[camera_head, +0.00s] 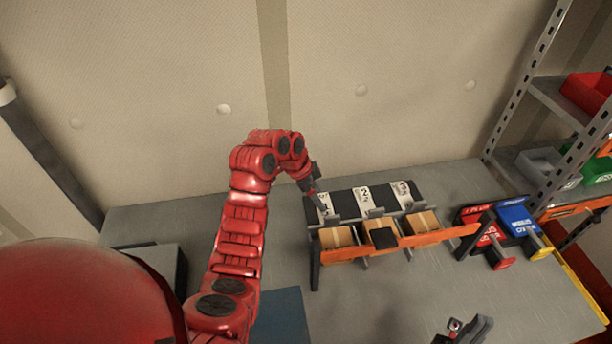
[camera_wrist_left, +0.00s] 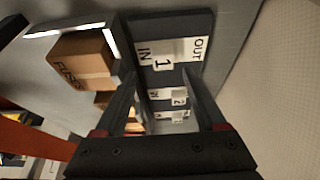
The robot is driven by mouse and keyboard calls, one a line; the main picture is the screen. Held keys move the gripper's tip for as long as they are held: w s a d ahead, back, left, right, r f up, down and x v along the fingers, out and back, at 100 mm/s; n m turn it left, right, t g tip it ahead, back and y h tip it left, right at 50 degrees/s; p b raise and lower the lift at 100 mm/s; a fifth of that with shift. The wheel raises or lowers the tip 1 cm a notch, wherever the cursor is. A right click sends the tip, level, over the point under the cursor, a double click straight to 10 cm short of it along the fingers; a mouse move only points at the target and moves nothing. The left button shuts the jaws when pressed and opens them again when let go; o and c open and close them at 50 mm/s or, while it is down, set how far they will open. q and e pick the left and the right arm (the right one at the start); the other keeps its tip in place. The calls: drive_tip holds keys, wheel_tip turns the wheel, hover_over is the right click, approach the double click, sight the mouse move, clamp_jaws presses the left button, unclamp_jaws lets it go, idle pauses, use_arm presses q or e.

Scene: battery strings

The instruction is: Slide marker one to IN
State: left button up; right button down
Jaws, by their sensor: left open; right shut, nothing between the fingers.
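The white label strip for marker one (camera_wrist_left: 184,48) shows in the left wrist view, with IN at its left end and OUT at its right end. A white tile with a 1 (camera_wrist_left: 161,63) sits between the two words. In the head view, strip one (camera_head: 323,202) is the leftmost on the dark sloped board. My left gripper (camera_head: 314,192) is over it. In the left wrist view, the left gripper's (camera_wrist_left: 157,75) open fingers lie on either side of the tile; contact cannot be told. My right gripper (camera_head: 462,328) is shut and empty at the bottom edge, away from the board.
Strips two (camera_head: 364,197) and three (camera_head: 402,192) stand to the right on the board. Cardboard boxes (camera_head: 336,238) sit below behind an orange rail (camera_head: 452,233). The bench front is mostly clear.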

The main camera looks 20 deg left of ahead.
use_arm(q)
drive_tip(key=p+v, duration=0.4)
drive_tip(key=v, duration=0.7)
drive_tip(key=shift+s, duration=0.2)
